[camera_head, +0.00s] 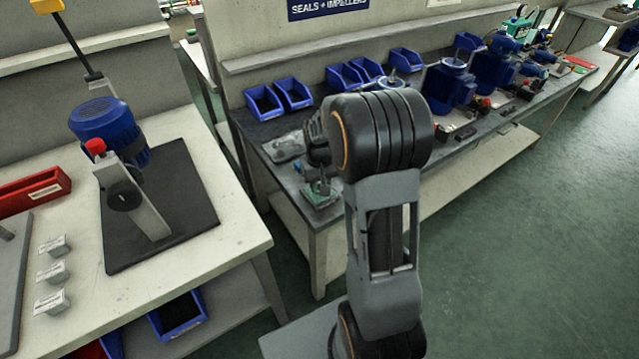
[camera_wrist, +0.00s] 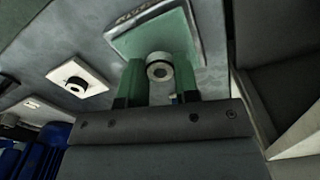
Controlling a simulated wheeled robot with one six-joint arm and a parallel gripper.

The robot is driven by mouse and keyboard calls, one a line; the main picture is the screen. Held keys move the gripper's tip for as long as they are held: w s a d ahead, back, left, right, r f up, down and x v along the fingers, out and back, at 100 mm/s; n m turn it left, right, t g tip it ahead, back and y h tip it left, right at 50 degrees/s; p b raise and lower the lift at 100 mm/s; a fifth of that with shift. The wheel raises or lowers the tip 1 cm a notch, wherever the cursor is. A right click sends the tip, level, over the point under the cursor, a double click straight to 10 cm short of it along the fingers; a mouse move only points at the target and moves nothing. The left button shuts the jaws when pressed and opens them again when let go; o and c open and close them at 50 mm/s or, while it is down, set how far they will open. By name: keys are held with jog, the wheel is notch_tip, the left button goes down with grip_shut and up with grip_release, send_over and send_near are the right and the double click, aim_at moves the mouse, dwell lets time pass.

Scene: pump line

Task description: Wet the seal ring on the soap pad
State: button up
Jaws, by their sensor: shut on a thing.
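The seal ring (camera_wrist: 159,71), small and grey with a dark centre, sits between the two green fingers of my gripper (camera_wrist: 158,62) in the wrist view. My gripper is shut on it. The soap pad (camera_wrist: 140,37), a green square with a pale rim, lies right behind the ring and fingers. I cannot tell whether the ring touches it. In the head view the pad (camera_head: 323,195) is at the near corner of the dark-topped bench (camera_head: 290,172), with my gripper (camera_head: 321,178) just above it. My arm partly covers this spot, and the ring cannot be made out there.
A pale square plate with a black round piece (camera_wrist: 77,84) lies beside the pad. Several blue bins (camera_head: 265,102) stand along the bench's back. Blue pumps (camera_head: 450,85) stand further right. The green floor is clear at right.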

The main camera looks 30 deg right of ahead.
jog(key=shift+r+p, duration=2.2)
jog(key=shift+r, duration=0.85)
